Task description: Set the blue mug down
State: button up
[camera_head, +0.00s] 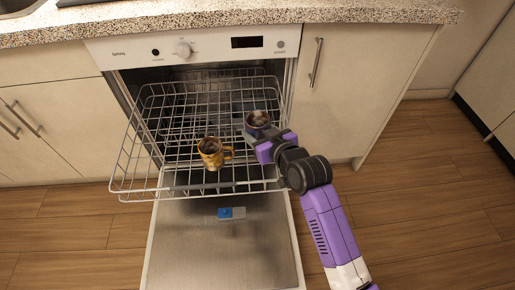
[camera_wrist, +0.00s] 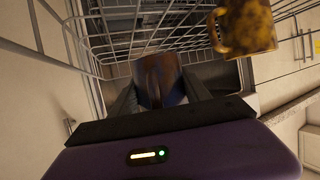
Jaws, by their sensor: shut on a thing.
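My gripper (camera_head: 262,138) is at the right side of the upper dishwasher rack, shut on the blue mug (camera_head: 257,119). The mug looks dark blue-purple from above and is inside the rack's outline. In the wrist view the mug (camera_wrist: 160,80) is between the two fingers of my gripper (camera_wrist: 160,103), brownish with a blue patch. I cannot tell whether its base touches the rack wires. The fingers and wrist hide part of it.
The pulled-out wire rack (camera_head: 140,183) holds a yellow patterned mug (camera_head: 211,153) left of the blue one. The open dishwasher door (camera_head: 220,262) lies below, with a blue and grey detergent compartment (camera_head: 231,213). The rack's left and back are clear.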

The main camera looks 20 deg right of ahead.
jog(key=shift+f+b, duration=0.95)
jog(key=shift+f, duration=2.15)
jog(key=shift+f, duration=0.1)
jog(key=o, duration=1.7)
jog(key=shift+f, duration=0.1)
jog(key=shift+s+r, duration=0.15)
jog(key=shift+r, duration=0.1)
jog(key=p+v, duration=0.3)
jog(key=v, duration=0.8)
jog(key=shift+s, duration=0.35)
